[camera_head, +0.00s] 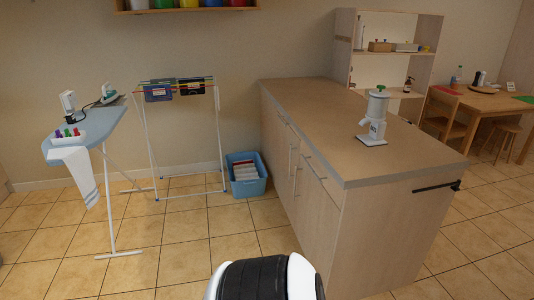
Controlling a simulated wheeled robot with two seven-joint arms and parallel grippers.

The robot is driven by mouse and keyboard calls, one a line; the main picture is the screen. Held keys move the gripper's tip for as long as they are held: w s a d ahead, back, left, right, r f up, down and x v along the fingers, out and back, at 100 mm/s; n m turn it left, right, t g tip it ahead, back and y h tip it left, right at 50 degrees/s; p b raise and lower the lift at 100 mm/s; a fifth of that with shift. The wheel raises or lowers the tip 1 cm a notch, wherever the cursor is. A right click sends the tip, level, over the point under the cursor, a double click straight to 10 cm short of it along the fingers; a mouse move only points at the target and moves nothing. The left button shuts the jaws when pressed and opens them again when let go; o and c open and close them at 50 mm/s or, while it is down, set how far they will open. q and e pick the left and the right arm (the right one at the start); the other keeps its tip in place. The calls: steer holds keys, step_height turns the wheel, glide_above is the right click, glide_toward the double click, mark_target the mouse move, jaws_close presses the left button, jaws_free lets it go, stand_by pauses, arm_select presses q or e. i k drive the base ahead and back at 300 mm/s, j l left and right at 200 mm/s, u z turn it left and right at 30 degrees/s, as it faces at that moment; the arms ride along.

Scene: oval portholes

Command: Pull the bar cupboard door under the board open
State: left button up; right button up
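A long wooden counter (390,232) with a thick top board (338,112) stands right of centre. Its left side has cupboard fronts (318,215) below the top, with thin bar handles (297,177); some run upright and some lie along the upper fronts. The fronts look shut, seen at a steep angle. Neither of my grippers is in view. A rounded black and white part, likely of my own body, shows at the bottom edge near the counter's near corner.
A dark bar (436,187) sticks out on the counter's near end. A white device (374,118) stands on top. A blue crate (246,187), drying rack (187,140) and ironing board (87,132) stand left. Tiled floor (190,240) before the fronts is clear.

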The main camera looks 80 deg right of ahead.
mark_target(288, 145)
steer(key=z, duration=2.95)
steer(key=i+j+z, duration=0.1)
steer(key=z, duration=0.3)
steer(key=i+j+z, duration=0.2)
steer(key=z, duration=0.15)
steer(key=i, duration=0.05)
